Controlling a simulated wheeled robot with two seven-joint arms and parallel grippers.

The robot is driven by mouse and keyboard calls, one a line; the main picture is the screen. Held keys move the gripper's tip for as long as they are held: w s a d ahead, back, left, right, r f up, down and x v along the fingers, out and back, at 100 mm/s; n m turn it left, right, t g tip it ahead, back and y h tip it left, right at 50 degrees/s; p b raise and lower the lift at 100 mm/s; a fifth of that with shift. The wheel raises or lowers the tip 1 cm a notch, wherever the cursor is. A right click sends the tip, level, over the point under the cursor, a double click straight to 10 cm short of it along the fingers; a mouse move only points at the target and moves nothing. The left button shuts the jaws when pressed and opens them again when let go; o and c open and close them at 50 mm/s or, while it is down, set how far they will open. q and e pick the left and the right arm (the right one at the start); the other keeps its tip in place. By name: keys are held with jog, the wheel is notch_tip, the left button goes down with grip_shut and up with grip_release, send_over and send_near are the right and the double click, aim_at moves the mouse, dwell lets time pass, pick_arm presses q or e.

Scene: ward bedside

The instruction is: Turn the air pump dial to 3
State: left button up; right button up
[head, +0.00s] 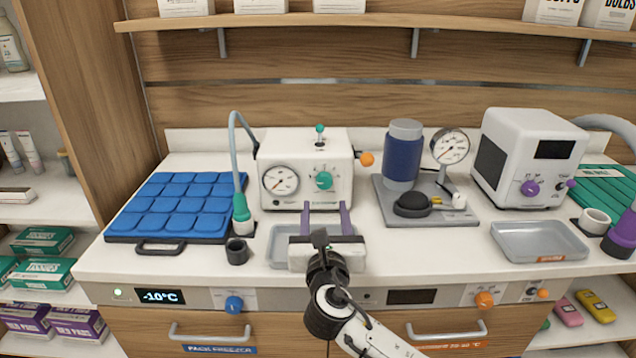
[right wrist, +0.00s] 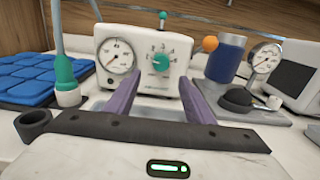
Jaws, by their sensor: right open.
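The air pump (head: 328,143) is a white box at the back middle of the counter, with a round gauge (head: 281,180) at its front left. Its teal dial (head: 323,181) sits on the front right; it also shows in the right wrist view (right wrist: 162,62). The dial's scale marks are too small to read. My right gripper (head: 327,207) is open and empty, in front of the pump and below the dial, its purple fingers pointing at the pump. In the right wrist view the dial appears between and beyond the fingers, apart from them. My left gripper is not in view.
A teal-ended hose (head: 241,205) and a blue padded mat (head: 170,205) are left of the pump. An orange knob (head: 367,159) sticks out at its right. A gauge stand with a blue cylinder (head: 403,158) is further right. A grey tray (head: 282,245) lies under my gripper.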

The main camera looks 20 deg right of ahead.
aim_at(324, 183)
jog(key=x, duration=0.7)
jog(key=shift+w+d+r, duration=0.15)
jog(key=shift+w+d, duration=0.15)
jog(key=shift+w, duration=0.45)
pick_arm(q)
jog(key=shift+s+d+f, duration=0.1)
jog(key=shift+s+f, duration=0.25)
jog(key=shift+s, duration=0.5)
pick_arm(e)
jog(key=shift+w, duration=0.15)
jog(key=c, duration=1.1)
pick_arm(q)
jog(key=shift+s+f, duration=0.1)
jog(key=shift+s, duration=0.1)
